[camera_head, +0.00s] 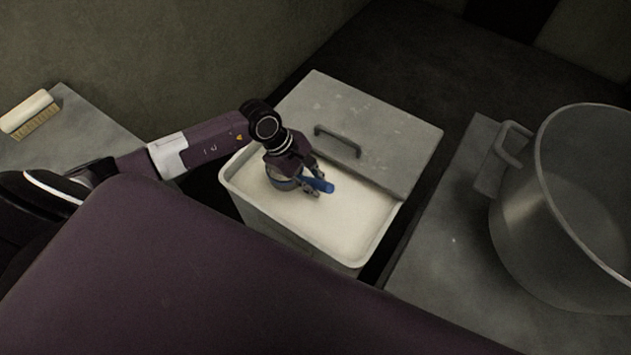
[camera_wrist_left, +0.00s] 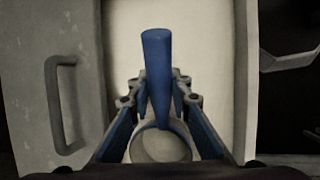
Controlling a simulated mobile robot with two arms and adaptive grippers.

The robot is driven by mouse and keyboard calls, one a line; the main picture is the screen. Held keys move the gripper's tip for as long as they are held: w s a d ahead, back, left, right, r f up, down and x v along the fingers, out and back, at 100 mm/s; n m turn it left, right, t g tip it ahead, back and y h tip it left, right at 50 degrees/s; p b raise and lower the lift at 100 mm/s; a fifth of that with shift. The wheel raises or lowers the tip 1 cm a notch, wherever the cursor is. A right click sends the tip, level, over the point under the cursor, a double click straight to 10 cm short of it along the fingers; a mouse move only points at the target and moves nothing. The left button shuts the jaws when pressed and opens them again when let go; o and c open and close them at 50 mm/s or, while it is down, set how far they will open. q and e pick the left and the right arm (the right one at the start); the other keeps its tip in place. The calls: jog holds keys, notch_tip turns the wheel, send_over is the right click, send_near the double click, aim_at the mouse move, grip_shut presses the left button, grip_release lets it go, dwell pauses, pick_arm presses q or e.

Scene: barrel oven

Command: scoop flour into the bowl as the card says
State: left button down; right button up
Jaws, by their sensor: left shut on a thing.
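My left gripper (camera_head: 313,184) is shut on the blue handle of a scoop (camera_head: 323,186), over the flour bin (camera_head: 226,184). In the left wrist view the blue handle (camera_wrist_left: 157,75) stands between the fingers of my left gripper (camera_wrist_left: 160,100), and the round scoop cup (camera_wrist_left: 160,148) shows below it. White flour (camera_head: 345,215) fills the open part of the bin. I cannot tell whether the cup touches the flour or holds any. A large metal bowl or pot (camera_head: 530,230) stands at the right. No card can be made out. My right gripper is not in view.
The grey bin lid (camera_head: 385,150), with a bar handle (camera_head: 337,140), covers the back part of the bin. A grey table (camera_head: 435,245) carries the pot, whose side handle (camera_head: 512,142) points toward the bin.

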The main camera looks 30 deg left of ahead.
pick_arm(q)
jog(key=shift+f+b, duration=1.55)
jog(key=shift+f, duration=0.65)
notch_tip(320, 180, down, 3)
jog(key=b, duration=0.3)
jog(key=shift+w+r, duration=0.1)
